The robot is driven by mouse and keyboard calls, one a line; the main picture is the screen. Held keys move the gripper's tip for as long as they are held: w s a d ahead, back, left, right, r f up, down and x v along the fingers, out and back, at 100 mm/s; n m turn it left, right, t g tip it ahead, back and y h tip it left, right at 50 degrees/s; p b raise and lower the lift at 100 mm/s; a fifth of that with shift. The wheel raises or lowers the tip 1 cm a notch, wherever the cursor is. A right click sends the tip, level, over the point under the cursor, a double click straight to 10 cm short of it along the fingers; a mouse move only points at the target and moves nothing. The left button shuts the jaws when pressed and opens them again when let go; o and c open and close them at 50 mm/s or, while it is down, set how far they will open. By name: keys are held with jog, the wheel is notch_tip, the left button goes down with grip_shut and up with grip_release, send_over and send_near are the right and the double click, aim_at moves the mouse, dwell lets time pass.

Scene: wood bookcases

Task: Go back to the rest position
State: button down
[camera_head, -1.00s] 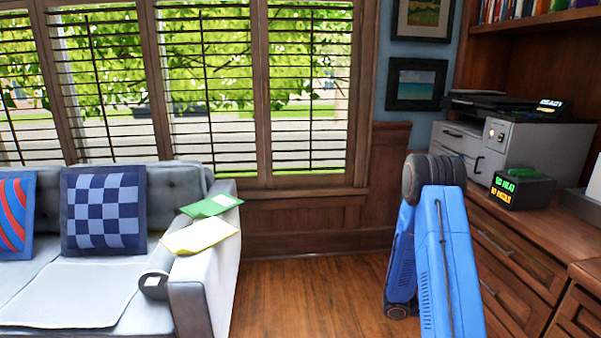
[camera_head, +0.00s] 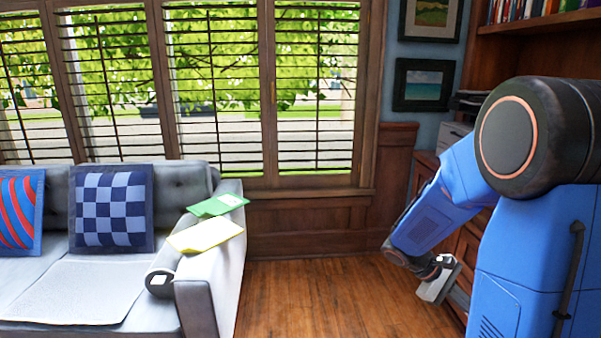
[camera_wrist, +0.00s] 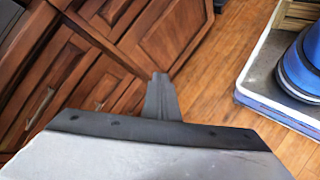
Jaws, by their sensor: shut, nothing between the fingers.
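My gripper (camera_head: 440,280) hangs low at the end of my blue arm, at the right of the head view, above the wood floor and in front of the wood cabinet. In the wrist view its fingers (camera_wrist: 162,98) are together with nothing between them. They point toward the gap between the cabinet doors (camera_wrist: 165,40) and the floor. My arm hides most of the cabinet and the printer in the head view.
A grey sofa (camera_head: 75,285) stands at the left with a green folder (camera_head: 217,205), a yellow folder (camera_head: 205,234) and a checkered pillow (camera_head: 111,210). The wood floor (camera_head: 310,295) between sofa and cabinet is clear. Shuttered windows line the back wall.

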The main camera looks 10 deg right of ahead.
jog(key=s+a+r+m+t+y, duration=0.1)
jog(key=s+a+r+t+y, duration=0.2)
jog(key=a, duration=0.5)
jog(key=s+a+r+m+t+y, duration=0.1)
jog(key=s+a+r+t+y, duration=0.2)
jog(key=a, duration=0.5)
jog(key=s+a+r+m+t+y, duration=0.1)
jog(key=s+a+r+t, duration=0.3)
jog(key=a, duration=0.4)
jog(key=shift+s+a+r+t+y, duration=0.3)
jog(key=shift+r+y, duration=0.25)
jog(key=shift+y, duration=0.35)
